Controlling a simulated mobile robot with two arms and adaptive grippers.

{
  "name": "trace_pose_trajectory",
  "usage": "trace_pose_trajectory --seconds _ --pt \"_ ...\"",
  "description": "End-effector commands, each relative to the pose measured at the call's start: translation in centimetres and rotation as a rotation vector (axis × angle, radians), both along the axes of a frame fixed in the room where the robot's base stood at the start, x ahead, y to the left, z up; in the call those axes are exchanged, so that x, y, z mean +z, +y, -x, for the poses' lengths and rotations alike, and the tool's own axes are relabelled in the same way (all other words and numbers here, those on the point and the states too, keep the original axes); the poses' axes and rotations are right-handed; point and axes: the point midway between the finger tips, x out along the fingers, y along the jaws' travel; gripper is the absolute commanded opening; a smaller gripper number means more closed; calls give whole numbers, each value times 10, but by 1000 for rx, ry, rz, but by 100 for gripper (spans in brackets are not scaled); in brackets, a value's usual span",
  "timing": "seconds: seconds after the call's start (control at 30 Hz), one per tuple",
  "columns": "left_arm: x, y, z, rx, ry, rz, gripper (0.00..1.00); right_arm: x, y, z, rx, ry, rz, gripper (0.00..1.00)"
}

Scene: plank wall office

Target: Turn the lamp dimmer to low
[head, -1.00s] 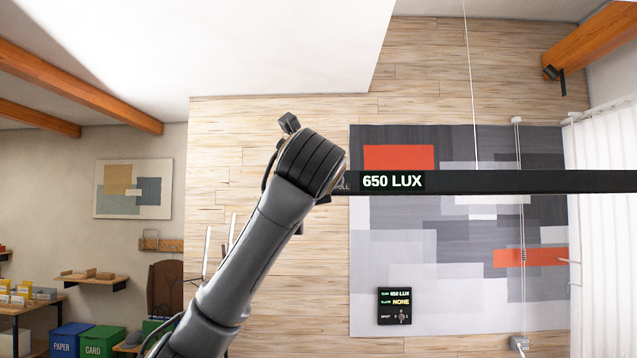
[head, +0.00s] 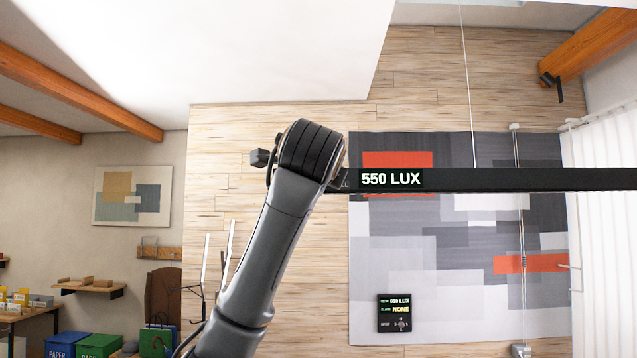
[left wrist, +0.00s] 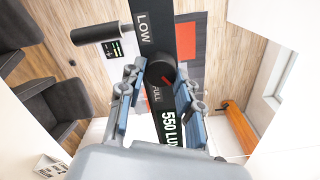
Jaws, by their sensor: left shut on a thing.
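The lamp is a long black bar (head: 500,180) hanging across the right of the head view, its display (head: 391,179) reading 550 LUX. In the left wrist view the round black dimmer knob (left wrist: 160,70) has a red pointer line, with LOW (left wrist: 144,27) printed above it and FULL (left wrist: 157,91) below. The pointer slants toward the upper right, at neither label. My left gripper (left wrist: 158,88) is shut on the knob, one finger on each side. In the head view the wrist hides the knob and fingers. My right gripper is not in view.
A dark cylinder (left wrist: 95,33) juts out left of the bar in the wrist view. A thin cord (head: 466,80) runs up near the bar. Dark chairs (left wrist: 55,105) stand well below.

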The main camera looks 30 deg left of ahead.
Motion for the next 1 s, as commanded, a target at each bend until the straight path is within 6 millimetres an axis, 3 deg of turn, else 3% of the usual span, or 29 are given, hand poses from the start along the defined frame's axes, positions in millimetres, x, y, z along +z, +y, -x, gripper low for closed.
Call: trace_pose_trajectory --seconds 1.0 --pt "1 0 0 -1 -505 823 2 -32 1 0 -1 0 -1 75"
